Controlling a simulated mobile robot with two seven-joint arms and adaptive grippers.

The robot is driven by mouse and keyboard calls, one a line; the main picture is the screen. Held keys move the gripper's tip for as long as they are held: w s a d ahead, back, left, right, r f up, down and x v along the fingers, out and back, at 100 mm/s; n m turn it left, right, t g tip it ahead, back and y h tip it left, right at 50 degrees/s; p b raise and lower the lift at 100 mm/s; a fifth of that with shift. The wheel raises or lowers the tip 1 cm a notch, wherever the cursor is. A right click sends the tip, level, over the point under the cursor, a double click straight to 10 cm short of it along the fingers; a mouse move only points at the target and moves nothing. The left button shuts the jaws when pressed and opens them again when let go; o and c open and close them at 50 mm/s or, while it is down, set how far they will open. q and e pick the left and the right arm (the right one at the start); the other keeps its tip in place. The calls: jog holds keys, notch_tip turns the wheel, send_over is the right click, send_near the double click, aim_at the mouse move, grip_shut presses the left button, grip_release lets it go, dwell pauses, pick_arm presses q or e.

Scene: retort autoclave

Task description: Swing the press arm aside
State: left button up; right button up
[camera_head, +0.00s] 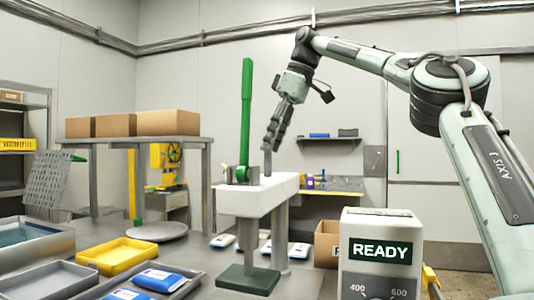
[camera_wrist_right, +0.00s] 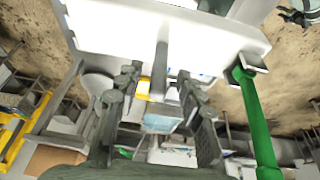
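The press is a white block (camera_head: 255,195) on grey legs above a dark green base plate (camera_head: 248,279). A tall green lever (camera_head: 246,105) stands upright on its left side; it also shows at the right of the right wrist view (camera_wrist_right: 256,120). A short grey post (camera_head: 267,163) rises from the block beside the lever. My right gripper (camera_head: 270,143) points down just above this post. In the right wrist view its fingers (camera_wrist_right: 157,72) are apart, with the grey post (camera_wrist_right: 162,45) in line between them. Contact cannot be told. My left gripper is not in view.
A READY display box (camera_head: 381,250) stands at the front right. A yellow tray (camera_head: 118,256) and blue packs (camera_head: 160,279) lie at the front left. Cardboard boxes (camera_head: 168,122) stand on a rack behind. Air left of the lever is clear.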

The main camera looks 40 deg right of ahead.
aim_at(268, 177)
jog(key=x, duration=0.2)
jog(key=shift+w+f, duration=0.1)
jog(key=shift+f, duration=0.15)
jog(key=shift+w+a+f, duration=0.1)
jog(key=shift+f, duration=0.15)
jog(key=shift+w+f, duration=0.1)
jog(key=c, duration=0.8)
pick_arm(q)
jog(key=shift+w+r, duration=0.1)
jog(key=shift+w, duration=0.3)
pick_arm(e)
grip_shut()
